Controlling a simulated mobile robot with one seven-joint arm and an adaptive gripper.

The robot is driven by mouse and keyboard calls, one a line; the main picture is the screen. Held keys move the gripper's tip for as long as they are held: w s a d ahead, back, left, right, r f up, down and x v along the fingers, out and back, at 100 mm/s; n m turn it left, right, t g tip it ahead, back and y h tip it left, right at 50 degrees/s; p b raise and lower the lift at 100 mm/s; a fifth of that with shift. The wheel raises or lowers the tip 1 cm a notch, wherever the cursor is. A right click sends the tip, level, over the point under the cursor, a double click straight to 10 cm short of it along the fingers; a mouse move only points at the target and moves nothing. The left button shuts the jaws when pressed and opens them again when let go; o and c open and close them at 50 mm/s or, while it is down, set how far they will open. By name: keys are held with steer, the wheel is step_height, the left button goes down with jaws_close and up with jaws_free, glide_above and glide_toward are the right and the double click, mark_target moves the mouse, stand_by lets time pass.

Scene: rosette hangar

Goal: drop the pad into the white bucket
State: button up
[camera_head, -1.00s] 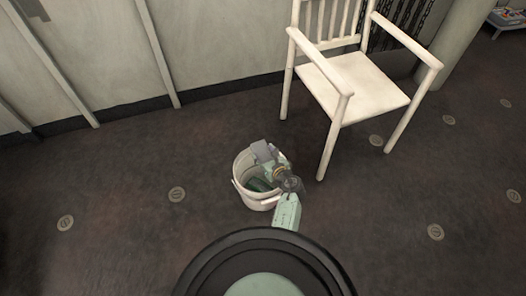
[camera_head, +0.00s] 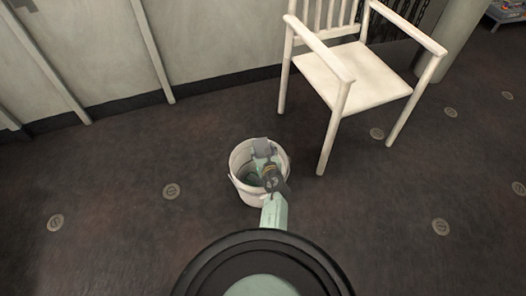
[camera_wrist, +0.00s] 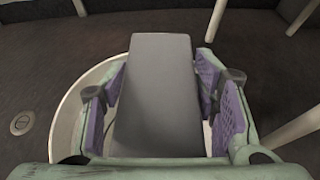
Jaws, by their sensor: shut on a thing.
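The white bucket (camera_head: 246,190) stands upright on the dark floor in front of my base. My gripper (camera_head: 265,160) is over its mouth, pointing down, with my arm reaching in from the near side. The pad, a flat grey slab, is between the fingers; its grey end (camera_head: 262,147) shows in the head view. In the wrist view the pad (camera_wrist: 158,85) fills the space between the purple-lined fingers of my gripper (camera_wrist: 163,105). The bucket's pale rim (camera_wrist: 70,112) curves behind and left of it. My gripper hides part of the bucket's inside.
A white armchair (camera_head: 352,78) stands close behind and right of the bucket. A pale panelled wall (camera_head: 110,60) runs along the back left. The floor (camera_head: 110,170) left of the bucket is clear, with flat round discs set in it.

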steer(key=shift+f, duration=0.1)
steer(key=o, duration=1.2)
step_height(320, 180, up, 10)
stand_by(0.4)
